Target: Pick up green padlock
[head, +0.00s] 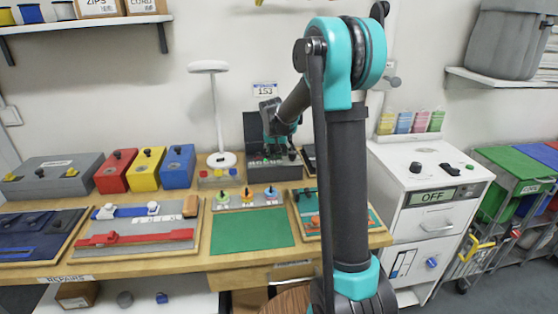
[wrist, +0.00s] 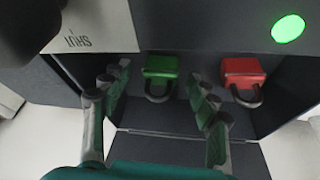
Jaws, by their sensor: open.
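The green padlock (wrist: 161,68) is in the wrist view, inside a dark open-fronted box (wrist: 140,141), its shackle turned toward the bottom of the picture. My gripper (wrist: 158,80) is open, its two fingers left and right of the padlock in the picture. I see no clear contact between fingers and padlock. A red padlock (wrist: 243,72) is to the right, just beyond the right finger. In the head view my gripper (head: 276,138) is at the dark box (head: 254,124) at the back of the bench, and my arm hides part of that area.
A green light (wrist: 288,28) glows on the box above the red padlock. The dark walls are close around the fingers. In the head view, a white lamp (head: 208,67) stands left of the box. A green mat (head: 252,232) lies bare in front.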

